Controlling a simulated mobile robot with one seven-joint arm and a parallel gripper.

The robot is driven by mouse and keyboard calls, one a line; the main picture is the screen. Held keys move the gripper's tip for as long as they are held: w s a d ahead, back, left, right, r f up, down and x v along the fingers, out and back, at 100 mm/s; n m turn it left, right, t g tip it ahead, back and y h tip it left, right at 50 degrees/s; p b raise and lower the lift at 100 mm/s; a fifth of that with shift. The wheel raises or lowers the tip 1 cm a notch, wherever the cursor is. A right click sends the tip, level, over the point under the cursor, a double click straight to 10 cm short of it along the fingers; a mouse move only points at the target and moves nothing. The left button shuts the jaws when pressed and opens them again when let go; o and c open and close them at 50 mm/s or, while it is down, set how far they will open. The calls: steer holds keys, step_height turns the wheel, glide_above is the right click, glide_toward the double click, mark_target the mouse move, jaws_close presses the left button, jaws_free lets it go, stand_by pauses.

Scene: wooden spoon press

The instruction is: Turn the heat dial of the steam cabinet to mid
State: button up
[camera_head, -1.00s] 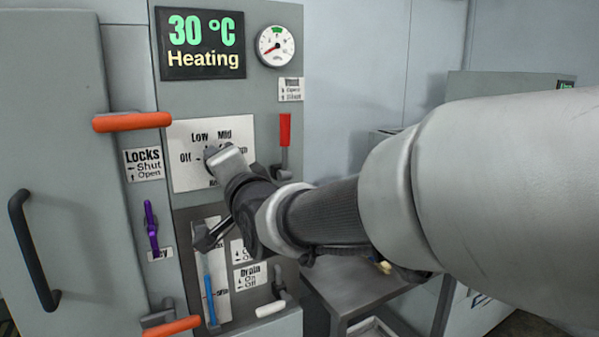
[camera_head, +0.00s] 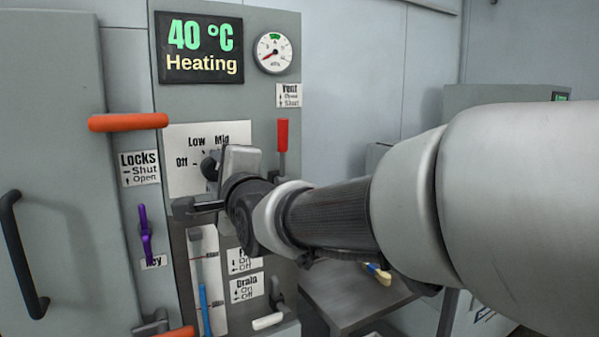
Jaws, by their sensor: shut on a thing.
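The steam cabinet's control panel (camera_head: 245,102) stands in front of me. The heat dial (camera_head: 209,166) is a dark knob on a white plate (camera_head: 182,137) marked Off, Low and Mid; other marks are covered by my gripper. My gripper (camera_head: 214,172) is shut on the dial, and its wrist and fingers hide most of it. I cannot tell exactly which mark the dial points to. The display (camera_head: 199,48) above reads 40 °C, Heating.
A red vent lever (camera_head: 282,136) is just right of the dial plate. Orange lock handles (camera_head: 128,122) and a purple key (camera_head: 145,235) are at left. A drain lever (camera_head: 268,320) is below. A grey side table (camera_head: 350,305) stands at lower right.

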steer(key=shift+r, duration=0.1)
stand_by(0.3)
steer(key=o, duration=1.1)
steer(key=shift+c, duration=0.2)
steer(key=p+v, duration=0.2)
steer(key=v, duration=1.5)
steer(key=shift+s+d, duration=0.1)
steer(key=shift+d, duration=0.05)
